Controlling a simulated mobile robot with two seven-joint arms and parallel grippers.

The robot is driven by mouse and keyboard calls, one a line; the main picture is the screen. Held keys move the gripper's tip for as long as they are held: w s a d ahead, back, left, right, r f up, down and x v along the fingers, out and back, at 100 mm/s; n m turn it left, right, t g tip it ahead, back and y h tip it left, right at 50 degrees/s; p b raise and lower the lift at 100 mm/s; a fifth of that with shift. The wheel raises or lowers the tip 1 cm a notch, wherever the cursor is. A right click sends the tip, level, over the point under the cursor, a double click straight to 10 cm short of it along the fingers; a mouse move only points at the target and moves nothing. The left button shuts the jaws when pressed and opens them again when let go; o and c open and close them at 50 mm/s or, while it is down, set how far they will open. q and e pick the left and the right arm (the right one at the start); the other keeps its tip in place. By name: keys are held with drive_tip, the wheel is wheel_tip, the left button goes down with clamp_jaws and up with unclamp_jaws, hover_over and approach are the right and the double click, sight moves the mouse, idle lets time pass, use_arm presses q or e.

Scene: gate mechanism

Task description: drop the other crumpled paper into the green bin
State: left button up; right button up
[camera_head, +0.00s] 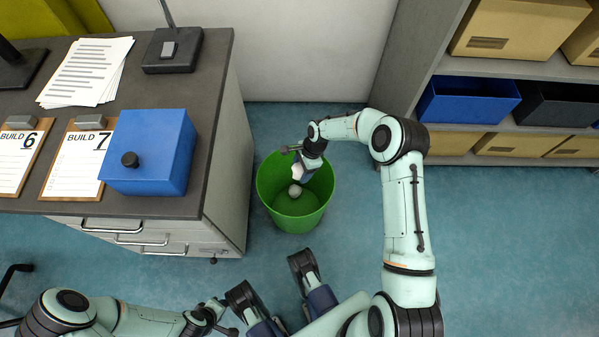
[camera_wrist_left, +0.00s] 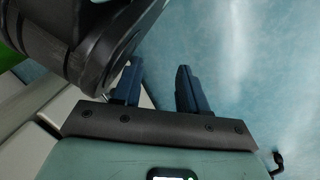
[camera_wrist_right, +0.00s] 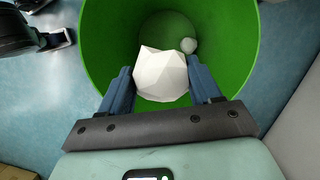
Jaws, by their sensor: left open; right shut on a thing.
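The green bin (camera_head: 314,212) stands on the floor to the right of the desk. My right gripper (camera_head: 302,168) is over the bin opening, pointing down. It is shut on a white faceted crumpled paper, which also shows between the fingers in the right wrist view (camera_wrist_right: 160,75). Another crumpled paper (camera_head: 294,190) lies inside the bin, apart from the held one; it shows small and deeper down in the right wrist view (camera_wrist_right: 188,46). My left gripper (camera_wrist_left: 160,90) is open and empty over bare floor, away from the bin.
The grey desk (camera_head: 150,207) with drawers stands close to the bin's left side. It bears a blue box (camera_head: 160,150), clipboards and a paper stack. A shelf (camera_head: 450,65) with cartons and bins is at the upper right.

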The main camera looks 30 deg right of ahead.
drive_tip(key=shift+d+f, duration=0.2)
drive_tip(key=shift+f, duration=0.35)
use_arm(q)
drive_tip(key=s+f+g+b, duration=0.2)
drive_tip(key=s+f+b, duration=0.2)
drive_tip(key=s, duration=0.3)
drive_tip(key=shift+s+a+f+n+g, duration=0.25)
drive_tip(key=shift+a+f+n+g, duration=0.05)
drive_tip(key=shift+a+f+g, duration=0.15)
use_arm(e)
drive_tip(key=shift+f, duration=2.65)
drive_tip(key=o, duration=1.1)
drive_tip(key=shift+c, duration=0.2)
use_arm(q)
drive_tip(key=w+r+t+p, duration=0.3)
drive_tip(key=w+r+p, duration=0.1)
drive_tip(key=w, duration=0.3)
drive_tip(key=shift+w+d+r, duration=0.35)
drive_tip(key=shift+d, duration=0.1)
use_arm(e)
drive_tip(key=v, duration=1.3)
drive_tip(key=shift+r, duration=0.2)
